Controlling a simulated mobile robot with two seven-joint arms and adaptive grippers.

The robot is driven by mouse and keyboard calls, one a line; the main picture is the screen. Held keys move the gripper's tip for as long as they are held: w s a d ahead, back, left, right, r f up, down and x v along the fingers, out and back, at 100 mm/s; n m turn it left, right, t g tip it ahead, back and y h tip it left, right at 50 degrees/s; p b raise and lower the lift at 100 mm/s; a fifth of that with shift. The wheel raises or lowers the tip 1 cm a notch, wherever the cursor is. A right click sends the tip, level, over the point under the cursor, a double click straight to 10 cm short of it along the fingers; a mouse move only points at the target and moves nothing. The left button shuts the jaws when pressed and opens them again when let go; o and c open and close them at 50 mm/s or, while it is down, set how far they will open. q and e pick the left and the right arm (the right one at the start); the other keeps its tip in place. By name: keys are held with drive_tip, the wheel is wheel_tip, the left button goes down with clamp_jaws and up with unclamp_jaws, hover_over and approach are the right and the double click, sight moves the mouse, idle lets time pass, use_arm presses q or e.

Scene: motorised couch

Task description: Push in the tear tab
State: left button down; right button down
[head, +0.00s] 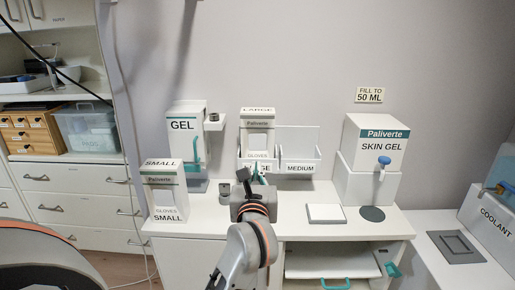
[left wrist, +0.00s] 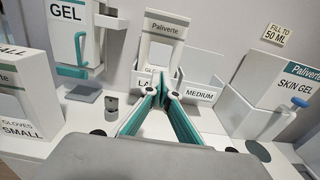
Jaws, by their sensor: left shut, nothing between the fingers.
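The LARGE glove box (head: 257,124) stands upright in the left slot of the white holder at the back of the counter. In the left wrist view the box (left wrist: 183,31) is straight ahead, with a raised panel (left wrist: 158,57) on its front that looks like the tear tab. The panel (head: 257,140) also shows in the head view. My left gripper (head: 258,171) is shut and empty, its teal fingertips in front of the holder's LARGE label, below the panel. In the left wrist view the fingertips (left wrist: 164,86) partly hide the label; I cannot tell whether they touch anything.
The MEDIUM slot (head: 300,167) beside it looks empty. The SMALL glove box (head: 163,178) and GEL dispenser (head: 186,135) stand left. The SKIN GEL dispenser (head: 381,145) stands right. A white square pad (head: 326,213) lies on the counter. Free counter lies between holder and pad.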

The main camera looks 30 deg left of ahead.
sight(258, 143)
use_arm(q)
drive_tip(key=p+x, duration=0.1)
drive_tip(key=x, duration=1.3)
drive_tip(key=shift+p, duration=0.3)
drive_tip(key=shift+x, duration=1.1)
drive_tip(key=shift+d, duration=0.1)
